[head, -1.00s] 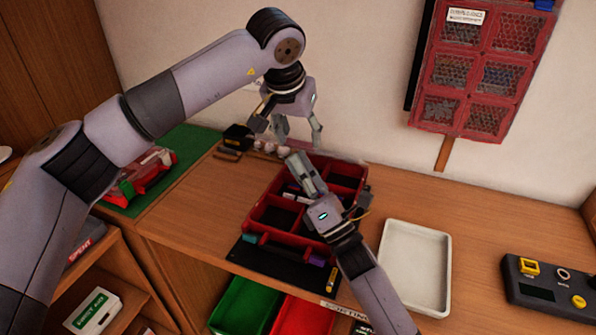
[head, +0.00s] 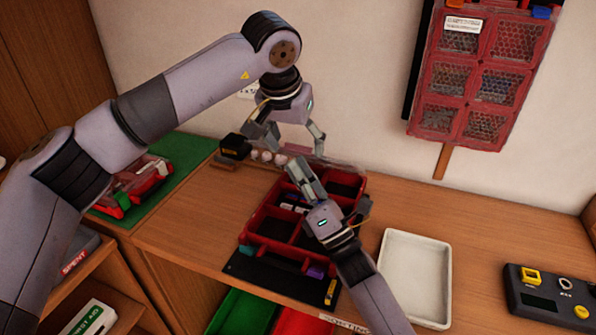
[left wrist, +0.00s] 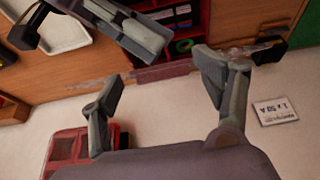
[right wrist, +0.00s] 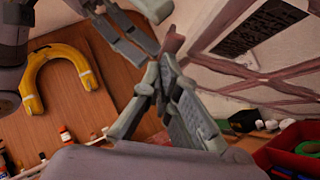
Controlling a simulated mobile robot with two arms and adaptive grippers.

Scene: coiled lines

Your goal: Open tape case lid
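The red tape case (head: 240,236) sits on the wooden counter in the head view, its compartments showing from above. Its clear lid with pinkish-red edges (head: 325,160) is raised at the case's back side, seen nearly edge-on. The lid's frame (right wrist: 228,68) crosses the upper right of the right wrist view. My left gripper (head: 296,138) is above and behind the case near the lid; its fingers stand wide apart in the left wrist view (left wrist: 165,95), with nothing between them. My right gripper (head: 306,172) is over the case, fingertips together close to the lid frame; contact is unclear.
A white tray (head: 386,285) lies right of the case, and a dark control box (head: 520,292) farther right. A black tape measure (head: 235,146) and small white items stand behind left. A red mesh cabinet (head: 470,85) hangs on the wall. Green and red bins are below.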

